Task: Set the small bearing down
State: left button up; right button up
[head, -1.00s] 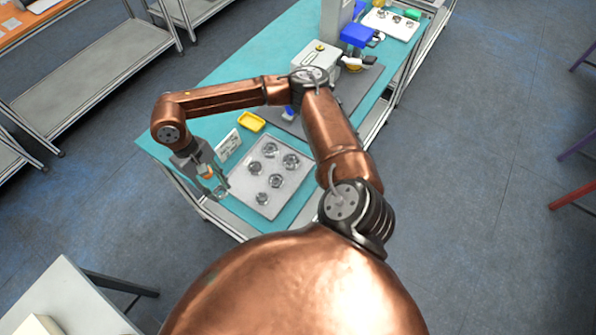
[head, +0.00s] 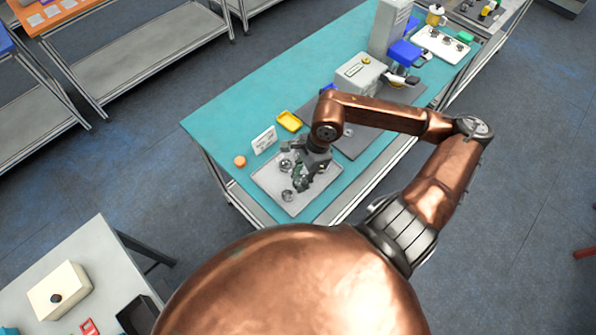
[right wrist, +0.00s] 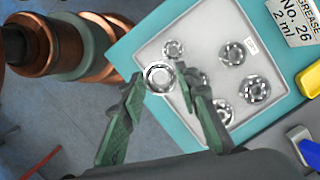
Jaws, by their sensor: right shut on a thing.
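My right gripper (head: 302,182) is over the grey tray (head: 262,181) on the teal bench. In the right wrist view its green fingers (right wrist: 160,76) are shut on a shiny ring-shaped small bearing (right wrist: 159,77). The bearing appears near the edge of the tray (right wrist: 205,28); its height above the tray is hard to tell. Several other bearings lie in the tray, among them one near the top (right wrist: 173,48) and one at the lower right (right wrist: 255,88). In the head view the gripper hides part of the tray. My left gripper is not in view.
A grease sign (head: 264,140) and a yellow dish (head: 289,121) stand behind the tray. An orange round piece (head: 240,161) lies left of it. A grey box device (head: 360,73) and a white tray (head: 443,43) are farther back. The bench's left part is clear.

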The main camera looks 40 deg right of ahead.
jog(key=shift+s+d+r+m+t, duration=0.3)
jog(key=shift+s+r+m, duration=0.2)
jog(key=shift+m, duration=0.4)
jog(key=w+a+f+p, duration=0.2)
jog(key=w+f+p, duration=0.1)
jog(key=w, duration=0.5)
send_over(269, 181)
jog(key=s+d, duration=0.1)
jog(key=s, duration=0.1)
jog(key=f, duration=0.5)
jog(key=shift+w+d+f+p, duration=0.1)
jog(key=shift+w+f+p, duration=0.15)
jog(key=shift+f+p, duration=0.1)
jog(key=shift+w+f, duration=0.55)
jog(key=shift+f, duration=0.15)
jog(key=shift+s+p+x, duration=0.25)
jog(key=shift+p+x, duration=0.5)
jog(key=shift+x, duration=0.35)
jog(key=shift+d+f, duration=0.2)
jog(key=shift+f, duration=0.2)
jog(key=shift+f, duration=0.1)
